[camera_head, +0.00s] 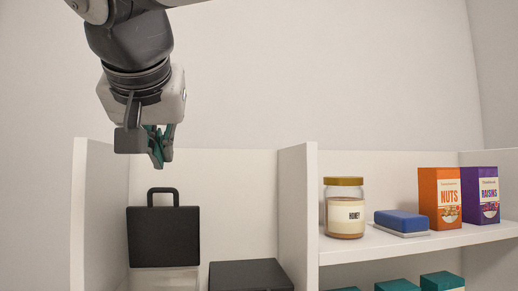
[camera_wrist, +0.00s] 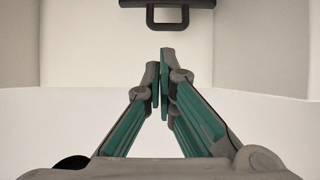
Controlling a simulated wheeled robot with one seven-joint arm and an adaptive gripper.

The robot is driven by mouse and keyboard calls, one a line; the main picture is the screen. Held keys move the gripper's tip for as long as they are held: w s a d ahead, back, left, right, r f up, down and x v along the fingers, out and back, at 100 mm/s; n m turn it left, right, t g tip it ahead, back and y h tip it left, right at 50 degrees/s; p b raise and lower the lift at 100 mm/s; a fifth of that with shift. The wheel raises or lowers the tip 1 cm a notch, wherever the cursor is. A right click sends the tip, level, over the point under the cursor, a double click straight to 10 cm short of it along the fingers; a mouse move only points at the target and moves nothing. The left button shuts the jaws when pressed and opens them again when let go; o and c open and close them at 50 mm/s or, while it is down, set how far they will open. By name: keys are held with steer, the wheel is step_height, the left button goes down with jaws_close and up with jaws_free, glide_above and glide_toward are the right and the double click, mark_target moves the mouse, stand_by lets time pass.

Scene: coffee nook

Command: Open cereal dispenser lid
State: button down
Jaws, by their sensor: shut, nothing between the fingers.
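The cereal dispenser's black lid (camera_head: 163,240) is at the lower left of the head view. It stands upright, its flat face towards the head camera and its loop handle (camera_head: 162,190) at the top. Part of the clear body (camera_head: 163,279) shows below it. My gripper (camera_head: 160,164) is shut and empty, pointing down just above the handle and apart from it. In the wrist view my gripper (camera_wrist: 159,60) has its fingertips together, and the lid (camera_wrist: 168,4) with its handle shows at the top edge, beyond the tips.
A second black lid (camera_head: 250,275) lies flat to the right. White dividers (camera_head: 299,215) bound the dispenser bay on both sides.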

mark_target(169, 189)
steer(key=x, duration=0.7)
steer(key=shift+f, duration=0.1)
steer(key=shift+p, duration=0.3)
steer(key=shift+s+d+f+p, duration=0.1)
steer(key=shift+s+d+p, duration=0.15)
steer(key=shift+s, duration=0.45)
steer(key=shift+s+d+f+p, duration=0.1)
steer(key=shift+s+f+p, duration=0.1)
steer(key=shift+s, duration=0.5)
steer(key=shift+r, duration=0.1)
